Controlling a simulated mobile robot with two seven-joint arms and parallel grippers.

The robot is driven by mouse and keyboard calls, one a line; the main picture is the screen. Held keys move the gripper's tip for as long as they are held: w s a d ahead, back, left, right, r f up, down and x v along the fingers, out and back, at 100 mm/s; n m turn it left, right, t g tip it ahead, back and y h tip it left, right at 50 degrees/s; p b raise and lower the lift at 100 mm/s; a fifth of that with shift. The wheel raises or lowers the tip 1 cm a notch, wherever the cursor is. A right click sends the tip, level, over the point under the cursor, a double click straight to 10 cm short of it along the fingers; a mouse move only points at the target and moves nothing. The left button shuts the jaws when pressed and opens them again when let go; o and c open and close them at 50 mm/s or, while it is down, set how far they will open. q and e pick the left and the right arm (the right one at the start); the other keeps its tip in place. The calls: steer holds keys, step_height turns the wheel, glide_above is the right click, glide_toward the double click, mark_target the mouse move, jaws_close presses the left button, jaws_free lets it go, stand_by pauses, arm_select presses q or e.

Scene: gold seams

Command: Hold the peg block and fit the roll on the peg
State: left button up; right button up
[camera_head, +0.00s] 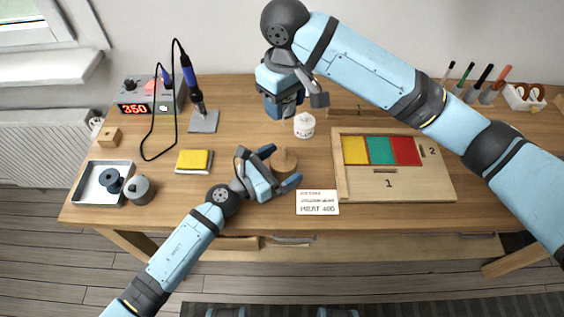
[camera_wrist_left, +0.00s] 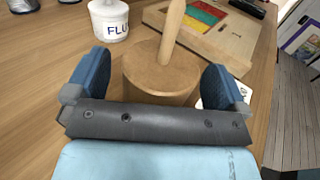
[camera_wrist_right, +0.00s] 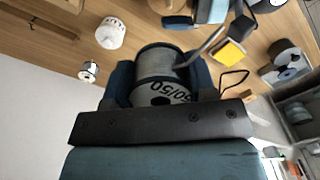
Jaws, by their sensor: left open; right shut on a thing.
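The peg block (camera_head: 285,163) is a round wooden block on the table, with a wooden peg (camera_wrist_left: 172,32) rising from its top. My left gripper (camera_head: 278,168) is open, with one finger on either side of the block (camera_wrist_left: 158,75); I cannot tell whether they touch it. My right gripper (camera_head: 284,103) is raised over the back of the table, behind the block and apart from it. It is shut on the roll (camera_wrist_right: 158,75), a grey-wound spool marked 50/50 that lies between its fingers in the right wrist view. The roll is mostly hidden in the head view.
A white flux jar (camera_head: 304,127) stands just behind the block. A wooden board (camera_head: 400,188) with coloured squares lies to the right, and a printed card (camera_head: 317,203) in front. A yellow sponge (camera_head: 194,160), a metal tray (camera_head: 91,190) and a soldering iron (camera_head: 190,78) are to the left.

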arm_select(q)
steer(key=shift+w+d, duration=0.15)
steer(key=c, duration=1.1)
arm_select(e)
glide_above(285, 149)
steer(key=shift+n, duration=0.4)
step_height(285, 149, down, 4)
steer(key=shift+f, duration=2.35)
